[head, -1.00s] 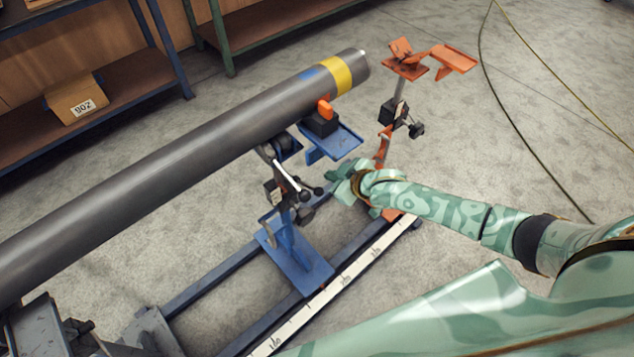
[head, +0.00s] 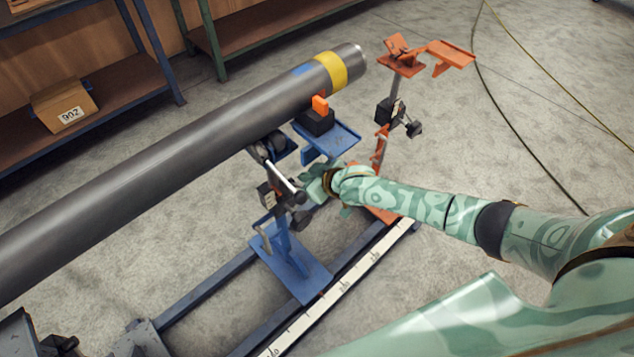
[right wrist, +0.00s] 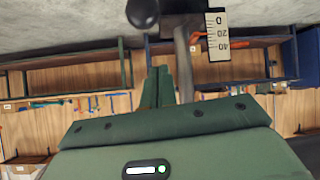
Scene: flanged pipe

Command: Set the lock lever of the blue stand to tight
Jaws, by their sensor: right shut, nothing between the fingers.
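The blue stand (head: 287,262) stands on the rail under the grey pipe (head: 170,140). A bright metal lever (head: 279,175) slants down to the right from its head, with a dark knob (head: 299,196) at its lower end. I cannot tell for sure whether this is the lock lever. My right gripper (head: 309,190) is at the right side of the stand, close by the knob, and hides part of that area. In the right wrist view its fingers (right wrist: 159,88) are shut and empty, below a black ball knob (right wrist: 142,12). My left gripper is out of view.
An orange stand (head: 391,110) is behind my right gripper. A scale strip (head: 335,287) runs along the rail. Shelves (head: 105,85) with a box (head: 64,104) stand at the back left. Cables lie on the open floor at right.

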